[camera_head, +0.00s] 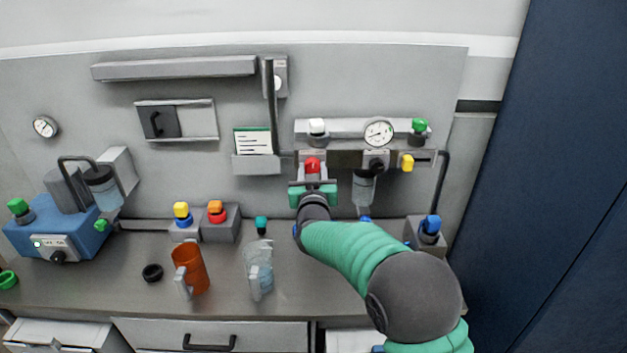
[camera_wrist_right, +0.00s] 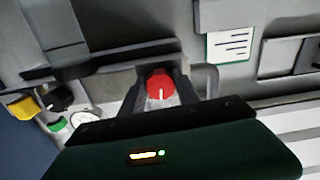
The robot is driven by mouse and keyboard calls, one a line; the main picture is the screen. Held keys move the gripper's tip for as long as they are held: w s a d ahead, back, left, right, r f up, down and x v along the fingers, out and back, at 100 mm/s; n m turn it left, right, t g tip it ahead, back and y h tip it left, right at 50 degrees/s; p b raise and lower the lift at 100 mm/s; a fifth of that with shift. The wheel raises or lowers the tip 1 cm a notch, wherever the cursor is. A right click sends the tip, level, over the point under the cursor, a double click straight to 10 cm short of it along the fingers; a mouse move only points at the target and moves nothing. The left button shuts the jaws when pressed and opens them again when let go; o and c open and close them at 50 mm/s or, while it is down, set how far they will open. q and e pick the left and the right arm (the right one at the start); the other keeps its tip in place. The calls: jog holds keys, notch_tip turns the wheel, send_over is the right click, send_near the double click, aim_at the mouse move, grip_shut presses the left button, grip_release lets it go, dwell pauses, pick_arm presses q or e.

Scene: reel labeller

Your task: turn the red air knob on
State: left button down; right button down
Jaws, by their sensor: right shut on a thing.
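The red air knob (camera_head: 312,164) sits on the grey manifold panel on the back wall, below a white knob. In the right wrist view the red knob (camera_wrist_right: 160,86) has a white mark pointing down in the picture. My right gripper (camera_head: 312,180) reaches up to it, and in the wrist view its two dark fingers (camera_wrist_right: 160,92) stand on either side of the knob, shut on it. My left gripper is not in view.
The manifold (camera_head: 345,128) also carries a white knob (camera_head: 317,126), a gauge (camera_head: 378,132), a green knob (camera_head: 419,125), a black knob (camera_head: 376,165) and a yellow knob (camera_head: 407,162). An orange mug (camera_head: 190,267) and a clear jug (camera_head: 258,268) stand on the bench.

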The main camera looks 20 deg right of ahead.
jog(key=m+b, duration=0.3)
jog(key=m, duration=0.1)
jog(key=shift+r+m, duration=0.15)
jog(key=shift+m, duration=0.15)
jog(key=shift+r+m+b, duration=0.2)
jog(key=shift+m+b, duration=1)
jog(key=shift+m, duration=0.3)
jog(key=shift+r, duration=0.1)
jog(key=c, duration=1.3)
grip_release()
jog(key=o, duration=0.4)
jog(key=shift+s, duration=0.15)
jog(key=shift+f, duration=0.2)
jog(key=shift+f, duration=0.1)
jog(key=b+v, duration=0.2)
jog(key=v, duration=1.4)
jog(key=shift+s, duration=0.35)
